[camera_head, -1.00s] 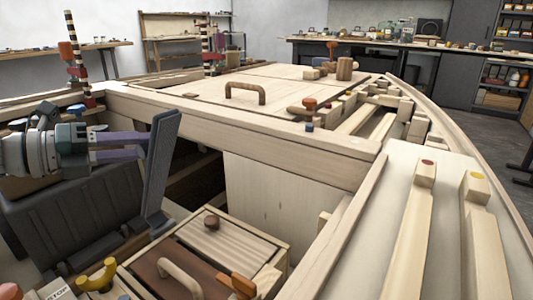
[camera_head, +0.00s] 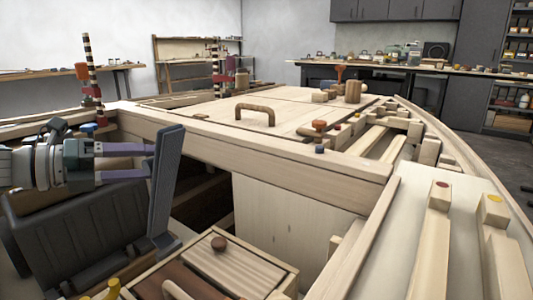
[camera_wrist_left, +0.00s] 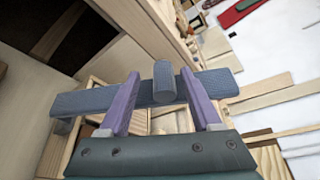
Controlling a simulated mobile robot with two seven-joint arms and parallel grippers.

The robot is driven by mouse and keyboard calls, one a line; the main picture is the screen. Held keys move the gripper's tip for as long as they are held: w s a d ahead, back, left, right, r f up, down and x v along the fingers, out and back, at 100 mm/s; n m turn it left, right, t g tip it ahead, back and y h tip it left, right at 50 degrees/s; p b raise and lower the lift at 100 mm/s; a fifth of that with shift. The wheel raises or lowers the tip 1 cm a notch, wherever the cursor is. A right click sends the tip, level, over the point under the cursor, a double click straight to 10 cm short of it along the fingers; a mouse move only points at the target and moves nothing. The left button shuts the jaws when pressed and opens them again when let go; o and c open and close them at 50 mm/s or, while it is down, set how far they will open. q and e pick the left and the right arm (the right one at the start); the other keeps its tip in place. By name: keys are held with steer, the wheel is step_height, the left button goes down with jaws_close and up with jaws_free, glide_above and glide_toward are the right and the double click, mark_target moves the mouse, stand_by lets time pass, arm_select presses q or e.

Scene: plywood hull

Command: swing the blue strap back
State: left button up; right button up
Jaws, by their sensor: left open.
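The blue strap (camera_head: 164,195) is a slate blue-grey bar. In the head view it stands upright, leaning slightly, at the left beside the dark ribbed box (camera_head: 85,225). In the left wrist view the strap (camera_wrist_left: 85,103) runs across the picture with a short rounded peg (camera_wrist_left: 163,84) standing out from it. My left gripper (camera_head: 148,160) is open, its purple fingers level and reaching the strap. In the wrist view the left gripper (camera_wrist_left: 160,76) has one finger on each side of the peg, with gaps. My right gripper is not in view.
A pale wooden beam (camera_head: 260,155) crosses behind the strap. A wooden lid with a round knob (camera_head: 219,243) lies low in front. A striped post (camera_head: 90,70) stands behind my left arm. The deck beyond carries a handle (camera_head: 255,114).

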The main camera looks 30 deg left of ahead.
arm_select(q)
steer(key=shift+s+r, duration=0.1)
steer(key=shift+s, duration=0.05)
steer(key=p+v, duration=0.3)
steer(key=v, duration=0.6)
steer(key=shift+s, duration=0.3)
steer(key=shift+a, duration=0.1)
